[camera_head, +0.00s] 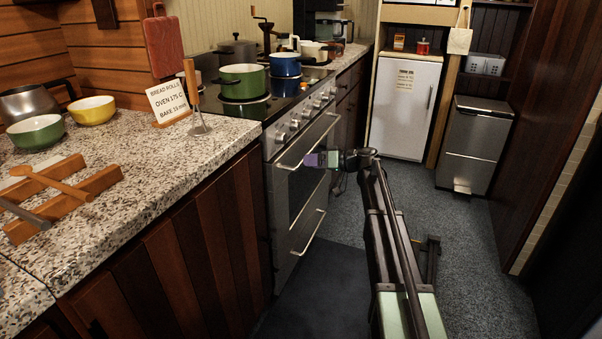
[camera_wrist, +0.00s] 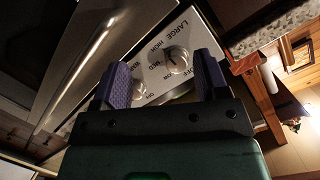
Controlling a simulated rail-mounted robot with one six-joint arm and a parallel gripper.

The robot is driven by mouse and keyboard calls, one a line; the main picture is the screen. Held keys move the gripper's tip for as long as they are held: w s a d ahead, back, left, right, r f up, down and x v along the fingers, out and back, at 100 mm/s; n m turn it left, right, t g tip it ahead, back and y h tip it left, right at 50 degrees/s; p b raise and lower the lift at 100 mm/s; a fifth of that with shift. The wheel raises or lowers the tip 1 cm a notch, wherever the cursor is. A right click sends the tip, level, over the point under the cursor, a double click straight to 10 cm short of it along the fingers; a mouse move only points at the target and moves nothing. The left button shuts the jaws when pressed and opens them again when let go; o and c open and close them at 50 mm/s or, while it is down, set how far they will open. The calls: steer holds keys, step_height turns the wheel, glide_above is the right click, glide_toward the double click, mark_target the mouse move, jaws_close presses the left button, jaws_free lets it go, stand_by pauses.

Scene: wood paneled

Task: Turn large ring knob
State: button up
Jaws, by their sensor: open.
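The stove panel shows in the wrist view with the word LARGE printed above a round metallic knob (camera_wrist: 178,60), with OFF, MED and HIGH marks around it. My gripper (camera_wrist: 160,62) has its two purple fingers spread apart, with the knob beyond and between them, nearer the right finger. Nothing is held. I see no contact with the knob. In the head view my gripper (camera_head: 312,159) is in front of the stove, near the oven handle. A row of knobs (camera_head: 295,125) lines the stove's front; I cannot tell there which is the large ring one.
The oven handle (camera_head: 308,142) juts out below the knobs. A green pot (camera_head: 243,80) and a blue pot (camera_head: 285,67) stand on the hob. Floor behind my arm is clear.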

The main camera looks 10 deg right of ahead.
steer(key=n+t+y, duration=0.1)
steer(key=n+t, duration=0.1)
glide_toward(285, 140)
steer(key=n, duration=0.1)
steer(key=shift+y, duration=0.3)
steer(key=x, duration=1)
steer(key=shift+w+f+p, duration=0.15)
steer(key=shift+w+p, duration=0.15)
steer(key=c, duration=0.9)
